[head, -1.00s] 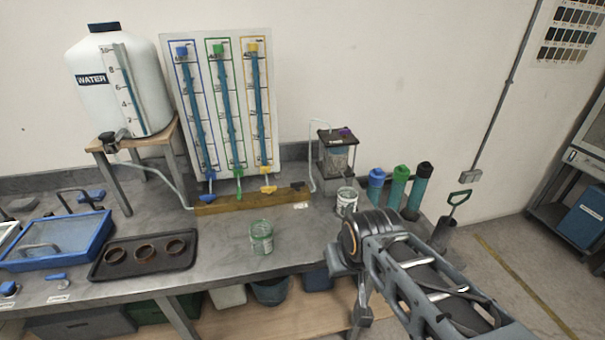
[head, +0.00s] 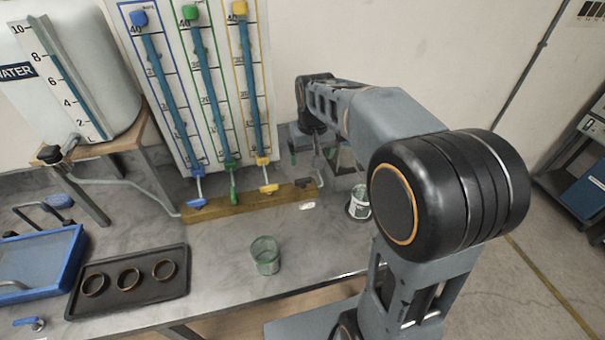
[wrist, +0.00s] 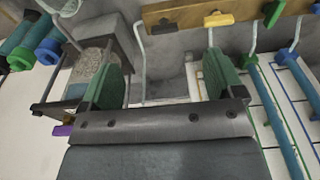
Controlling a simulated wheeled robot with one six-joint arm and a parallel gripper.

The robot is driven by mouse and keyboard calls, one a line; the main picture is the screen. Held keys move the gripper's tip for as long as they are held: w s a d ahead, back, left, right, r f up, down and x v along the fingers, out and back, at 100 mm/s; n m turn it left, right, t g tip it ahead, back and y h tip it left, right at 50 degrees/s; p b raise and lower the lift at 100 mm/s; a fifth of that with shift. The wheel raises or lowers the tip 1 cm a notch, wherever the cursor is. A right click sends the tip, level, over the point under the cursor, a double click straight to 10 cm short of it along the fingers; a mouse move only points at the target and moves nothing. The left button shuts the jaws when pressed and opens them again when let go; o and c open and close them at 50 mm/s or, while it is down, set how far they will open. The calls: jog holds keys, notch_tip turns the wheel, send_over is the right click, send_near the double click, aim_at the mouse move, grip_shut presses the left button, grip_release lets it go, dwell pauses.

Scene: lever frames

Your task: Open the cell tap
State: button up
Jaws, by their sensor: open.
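A wooden bar (head: 250,197) on the bench carries a row of taps. The black tap (head: 305,184) is at its right end, by a small white label (head: 307,205); I take it for the cell tap. In the wrist view the black tap (wrist: 164,27) is on the bar near the top, beyond and between my fingers. My gripper (wrist: 163,80) is open and empty, with green pads, apart from the tap. In the head view my gripper (head: 312,157) is above and behind the bar's right end, partly hidden by my wrist. The cell (wrist: 92,75), a dark-framed clear box of gravel, is left of it in the wrist view.
Yellow (head: 268,188), green (head: 233,193) and blue (head: 196,202) taps stand left along the bar, below tall tubes on a board. A thin pipe (wrist: 140,70) rises near the fingers.

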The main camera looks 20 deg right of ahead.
jog(key=g, duration=0.1)
send_over(303, 179)
jog(key=f, duration=0.2)
jog(key=f+p, duration=0.1)
notch_tip(303, 179, down, 13)
jog(key=shift+f+p, duration=0.1)
jog(key=shift+p, duration=0.8)
jog(key=c, duration=0.9)
